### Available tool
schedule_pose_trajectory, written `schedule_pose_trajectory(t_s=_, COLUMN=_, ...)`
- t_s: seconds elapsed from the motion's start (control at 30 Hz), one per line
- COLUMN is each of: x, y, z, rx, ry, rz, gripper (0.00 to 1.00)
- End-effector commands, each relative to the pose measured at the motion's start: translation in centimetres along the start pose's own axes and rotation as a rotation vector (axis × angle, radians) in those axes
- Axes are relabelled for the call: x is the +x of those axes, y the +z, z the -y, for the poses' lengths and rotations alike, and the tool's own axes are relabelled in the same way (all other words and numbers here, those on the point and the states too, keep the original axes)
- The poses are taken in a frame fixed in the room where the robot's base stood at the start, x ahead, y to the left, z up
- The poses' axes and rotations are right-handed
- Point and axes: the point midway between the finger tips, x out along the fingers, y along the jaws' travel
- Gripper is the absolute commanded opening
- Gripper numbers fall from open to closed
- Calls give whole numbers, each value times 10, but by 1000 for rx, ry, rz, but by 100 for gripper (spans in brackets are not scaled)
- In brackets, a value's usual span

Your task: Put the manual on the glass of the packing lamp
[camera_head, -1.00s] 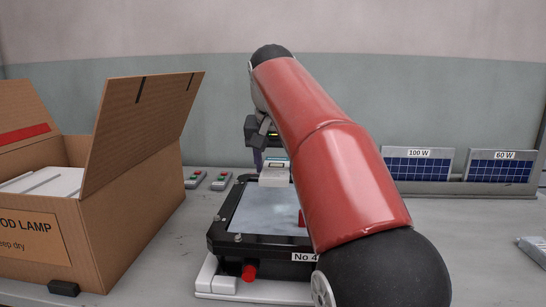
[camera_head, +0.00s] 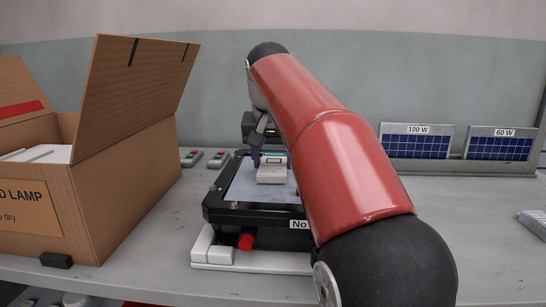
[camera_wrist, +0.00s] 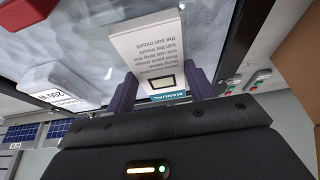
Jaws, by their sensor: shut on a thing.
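The manual (camera_head: 271,171) is a small white booklet with a teal strip. In the wrist view the manual (camera_wrist: 148,48) shows printed text and the word MANUAL on its teal end. My gripper (camera_wrist: 165,88) is shut on the manual, one dark finger at each side of that end. The packing lamp (camera_head: 212,208) has a black frame and a pale, greyish glass (camera_head: 246,188) facing up. The manual is over the back part of the glass, low down; I cannot tell whether it touches. My red arm hides the lamp's right side and part of its label.
An open cardboard box (camera_head: 130,190) with a raised flap stands left of the lamp. Small solar panels (camera_head: 417,141) stand at the back right. A white labelled piece (camera_wrist: 55,85) shows by the glass in the wrist view.

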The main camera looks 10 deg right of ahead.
Motion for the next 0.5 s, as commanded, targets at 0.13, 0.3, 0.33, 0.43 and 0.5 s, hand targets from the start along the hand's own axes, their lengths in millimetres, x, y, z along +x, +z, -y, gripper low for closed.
schedule_pose_trajectory(t_s=0.13, x=0, y=0, z=0, rx=0, ry=0, rz=-1, gripper=31)
schedule_pose_trajectory(t_s=0.3, x=0, y=0, z=0, rx=0, ry=0, rz=-1, gripper=67)
schedule_pose_trajectory(t_s=0.33, x=0, y=0, z=0, rx=0, ry=0, rz=-1, gripper=71)
schedule_pose_trajectory(t_s=0.43, x=0, y=0, z=0, rx=0, ry=0, rz=-1, gripper=79)
schedule_pose_trajectory(t_s=0.5, x=0, y=0, z=0, rx=0, ry=0, rz=0, gripper=79)
